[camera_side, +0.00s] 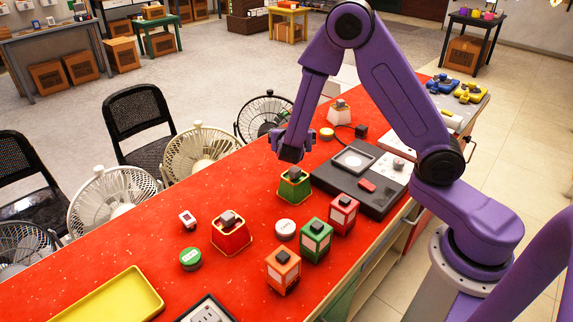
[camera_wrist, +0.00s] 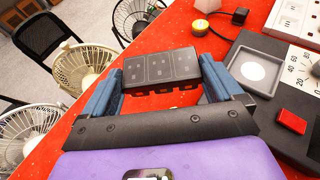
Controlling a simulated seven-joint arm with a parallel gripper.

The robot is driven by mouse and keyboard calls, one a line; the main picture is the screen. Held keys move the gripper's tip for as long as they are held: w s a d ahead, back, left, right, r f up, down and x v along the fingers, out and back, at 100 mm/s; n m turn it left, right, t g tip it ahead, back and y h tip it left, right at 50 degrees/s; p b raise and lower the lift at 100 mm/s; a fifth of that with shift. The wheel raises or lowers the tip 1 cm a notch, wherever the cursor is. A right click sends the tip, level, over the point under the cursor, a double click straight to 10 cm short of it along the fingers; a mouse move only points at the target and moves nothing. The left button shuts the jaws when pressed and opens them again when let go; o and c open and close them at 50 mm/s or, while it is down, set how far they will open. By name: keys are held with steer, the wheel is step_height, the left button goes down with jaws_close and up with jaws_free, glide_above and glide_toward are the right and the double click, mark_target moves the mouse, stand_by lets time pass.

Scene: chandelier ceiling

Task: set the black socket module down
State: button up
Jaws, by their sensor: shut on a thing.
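The black socket module (camera_wrist: 160,66) is held between the two blue fingers of my gripper (camera_wrist: 160,84) in the wrist view. Its face has several marked panels, and orange-red slots show along its lower edge. In the side view my gripper (camera_side: 291,146) points down over the red table (camera_side: 155,240), behind the green tapered stand (camera_side: 293,190). The module is a small dark block at the fingertips there. It appears to be above the table, but I cannot tell the exact gap.
Right of my gripper lies a dark instrument panel (camera_side: 330,183) with a square plate and red button. Orange (camera_side: 283,272), green (camera_side: 316,242) and red (camera_side: 344,214) boxes stand in front. A yellow tray (camera_side: 115,297) lies front left.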

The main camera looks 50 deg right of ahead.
steer(key=s+d+m+g+h, duration=0.1)
steer(key=m+g, duration=0.1)
steer(key=d+m+g+h, duration=0.1)
steer(key=g, duration=0.1)
steer(key=s+d+m+g+h, duration=0.1)
steer(key=m, duration=0.1)
steer(key=shift+s+f+m+g, duration=0.3)
steer(key=shift+f+g, duration=0.1)
steer(key=w+f+g, duration=0.1)
steer(key=w+f, duration=0.2)
steer(key=w+d+f+m+g, duration=0.1)
steer(key=w+f, duration=0.2)
steer(key=w, duration=0.1)
steer(key=w+d+f+m, duration=0.1)
steer(key=w+f, duration=0.2)
steer(key=w, duration=0.1)
steer(key=shift+d+f+g, duration=0.15)
steer(key=shift+f+g, duration=0.2)
steer(key=shift+g, duration=0.05)
steer(key=shift+w+f, duration=0.45)
steer(key=shift+f, duration=1.55)
steer(key=shift+f, duration=0.15)
steer(key=o, duration=0.6)
steer(key=shift+o, duration=0.6)
